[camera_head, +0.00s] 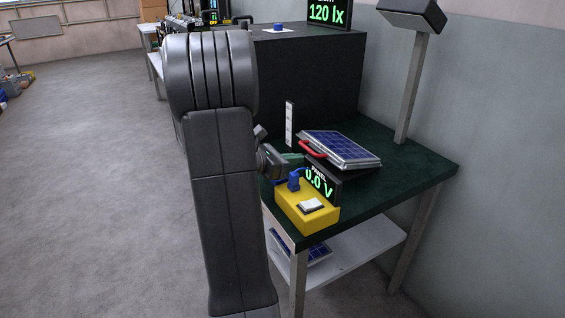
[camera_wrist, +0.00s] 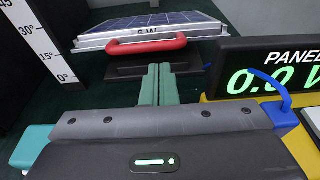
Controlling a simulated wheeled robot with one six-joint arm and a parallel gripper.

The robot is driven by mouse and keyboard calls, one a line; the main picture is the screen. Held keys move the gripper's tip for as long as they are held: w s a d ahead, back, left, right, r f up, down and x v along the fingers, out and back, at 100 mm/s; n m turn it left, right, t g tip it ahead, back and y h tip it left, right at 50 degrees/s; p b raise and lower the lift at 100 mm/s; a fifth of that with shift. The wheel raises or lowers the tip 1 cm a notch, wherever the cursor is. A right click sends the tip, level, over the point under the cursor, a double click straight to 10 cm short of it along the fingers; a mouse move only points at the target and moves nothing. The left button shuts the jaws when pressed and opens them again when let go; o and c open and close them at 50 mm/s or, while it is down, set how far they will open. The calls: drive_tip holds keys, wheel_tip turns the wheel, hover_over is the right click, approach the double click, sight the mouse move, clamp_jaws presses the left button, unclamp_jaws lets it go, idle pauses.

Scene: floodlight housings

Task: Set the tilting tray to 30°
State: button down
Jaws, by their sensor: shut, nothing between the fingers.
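The tilting tray (camera_head: 352,158) holds a blue solar panel (camera_head: 340,146) and has a red handle (camera_head: 312,149) on its near side. In the wrist view the tray (camera_wrist: 205,31) sits above a dark base, and the red handle (camera_wrist: 147,44) crosses its front. A white angle scale (camera_wrist: 38,45) stands to its left, marked from 0° upward; I cannot read the tray's exact angle. My gripper (camera_wrist: 158,68) has its green fingers shut together and empty, pointing at the handle, below it in the picture. In the head view my gripper (camera_head: 296,158) is partly hidden by my arm.
A yellow box (camera_head: 306,212) with a blue plug and a panel display (camera_head: 321,180) reading 0.0 V stands close to the right of my gripper. A large black box (camera_head: 310,75) is behind the tray. A lamp post (camera_head: 412,85) rises at the right.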

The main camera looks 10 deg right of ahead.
drive_tip(key=shift+x, duration=0.9)
wheel_tip(320, 180, up, 6)
drive_tip(key=d+g+y+p, duration=0.1)
drive_tip(key=d+y+p, duration=0.1)
drive_tip(key=p, duration=0.8)
drive_tip(key=shift+w+y, duration=0.35)
drive_tip(key=shift+y, duration=0.05)
